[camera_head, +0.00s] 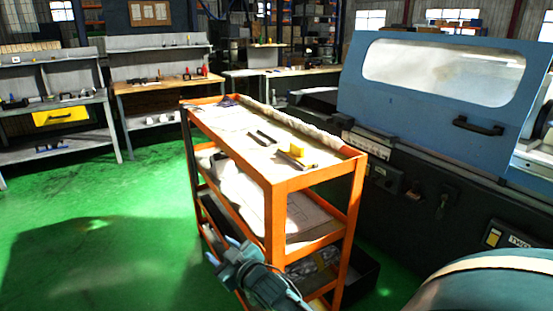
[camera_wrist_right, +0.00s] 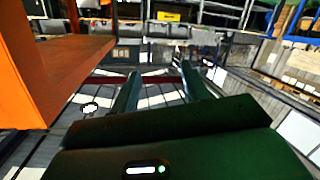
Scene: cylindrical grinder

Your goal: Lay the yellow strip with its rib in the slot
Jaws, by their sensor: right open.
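A small yellow piece (camera_head: 298,149), probably the yellow strip, lies on the top shelf of an orange cart (camera_head: 277,182), near its front right end. A light brown piece lies against it; its rib is too small to make out. A dark bar (camera_head: 263,138) lies just behind and left of it; I cannot tell whether it holds the slot. My right gripper (camera_head: 228,254) is low beside the cart's left side, below the top shelf and away from the yellow piece. In the right wrist view its two fingers (camera_wrist_right: 160,75) are apart with nothing between them. My left gripper is out of view.
A blue and black grinder (camera_head: 440,95) stands close along the cart's right side. The cart's orange edge (camera_wrist_right: 50,70) is near on the left in the wrist view. Workbenches (camera_head: 165,85) stand at the back left. The green floor (camera_head: 110,200) left of the cart is clear.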

